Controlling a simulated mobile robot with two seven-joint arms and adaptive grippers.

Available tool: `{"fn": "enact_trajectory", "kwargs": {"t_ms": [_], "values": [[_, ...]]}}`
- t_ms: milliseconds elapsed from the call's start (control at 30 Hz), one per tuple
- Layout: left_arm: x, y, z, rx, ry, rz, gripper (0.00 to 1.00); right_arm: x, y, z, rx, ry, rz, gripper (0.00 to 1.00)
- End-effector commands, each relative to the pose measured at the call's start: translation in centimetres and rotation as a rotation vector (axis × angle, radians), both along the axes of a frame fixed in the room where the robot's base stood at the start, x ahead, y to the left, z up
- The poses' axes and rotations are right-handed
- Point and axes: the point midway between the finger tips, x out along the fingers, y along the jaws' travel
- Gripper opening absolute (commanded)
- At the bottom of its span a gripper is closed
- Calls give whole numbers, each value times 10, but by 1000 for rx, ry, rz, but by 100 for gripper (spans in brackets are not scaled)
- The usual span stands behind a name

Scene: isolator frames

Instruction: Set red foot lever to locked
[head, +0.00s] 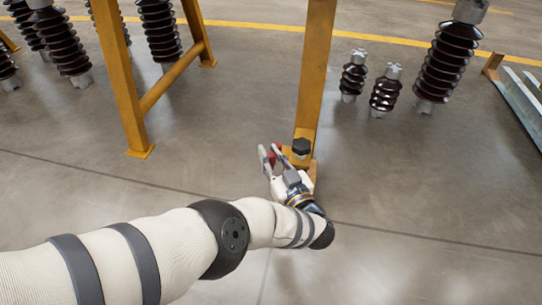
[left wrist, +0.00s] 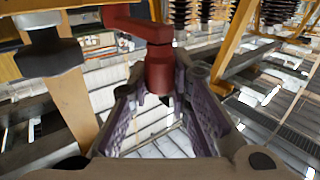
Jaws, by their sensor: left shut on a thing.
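The red foot lever (head: 276,149) is at the foot of a yellow post, small and partly hidden by my left gripper in the head view. In the left wrist view the red lever (left wrist: 158,70) is larger, with a flat arm on top and a round lower end between my fingers. My left gripper (head: 267,156) is at the lever, shut on it; its purple-lined fingers also show in the left wrist view (left wrist: 160,104). I cannot tell the lever's set position. My right gripper is out of view.
A black hex-headed knob (head: 301,147) sits on the yellow post (head: 316,70) beside the lever. Another yellow frame leg (head: 122,80) stands to the left. Dark ribbed insulators (head: 386,90) stand behind on the right, with more at back left. The grey floor in front is clear.

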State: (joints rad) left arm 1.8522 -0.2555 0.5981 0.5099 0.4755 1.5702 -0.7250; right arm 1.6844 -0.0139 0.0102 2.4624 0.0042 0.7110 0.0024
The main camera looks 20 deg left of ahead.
Motion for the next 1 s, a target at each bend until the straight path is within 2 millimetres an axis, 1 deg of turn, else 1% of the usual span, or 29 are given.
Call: {"fn": "enact_trajectory", "kwargs": {"t_ms": [33, 300, 333, 367, 400, 433, 667, 767, 867, 1000], "values": [[-1, -3, -2, -4, 4, -5, 0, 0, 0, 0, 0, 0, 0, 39], [-1, -3, -1, -4, 4, -6, 0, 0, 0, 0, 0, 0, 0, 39], [-1, -3, -1, -5, 4, -6, 20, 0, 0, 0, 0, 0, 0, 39], [0, -3, -1, -5, 4, -6, 27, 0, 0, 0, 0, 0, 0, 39], [0, -3, -1, -4, 3, -6, 36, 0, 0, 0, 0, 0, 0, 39], [0, -3, -1, -4, 3, -6, 39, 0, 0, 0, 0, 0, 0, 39], [0, -1, 0, -2, 1, -3, 39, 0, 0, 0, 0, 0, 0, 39], [-3, -4, 0, -2, 1, -3, 39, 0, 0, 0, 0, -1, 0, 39], [-16, -17, -1, -3, 4, -7, 39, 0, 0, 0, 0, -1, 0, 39], [-45, -45, -1, -3, 4, -8, 39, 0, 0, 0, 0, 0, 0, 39]]}}
